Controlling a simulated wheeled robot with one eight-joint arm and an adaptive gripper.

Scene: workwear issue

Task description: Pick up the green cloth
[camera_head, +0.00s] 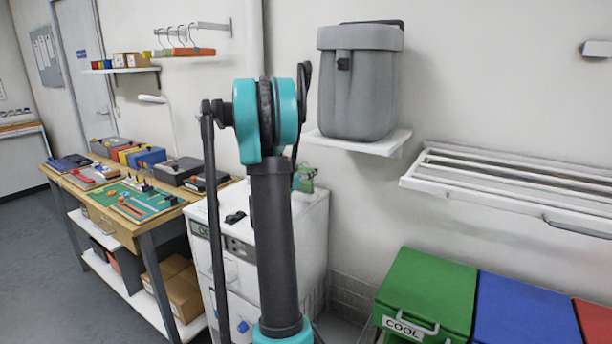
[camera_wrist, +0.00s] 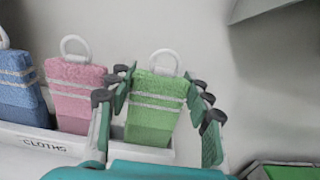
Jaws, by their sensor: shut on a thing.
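The green cloth (camera_wrist: 152,112) hangs upright in the wrist view, with white stripes and a white loop at its top. The lower end of the cloth is still at the white holder (camera_wrist: 45,143) labelled CLOTHS. In the head view my arm hides most of the gripper and the cloth.
A pink cloth (camera_wrist: 75,95) hangs close to the left of the gripper, and a blue cloth (camera_wrist: 18,90) beyond it. In the head view a grey container (camera_head: 358,85) sits on a wall shelf, with a white slatted rack (camera_head: 520,180) and a green bin (camera_head: 430,290) at right.

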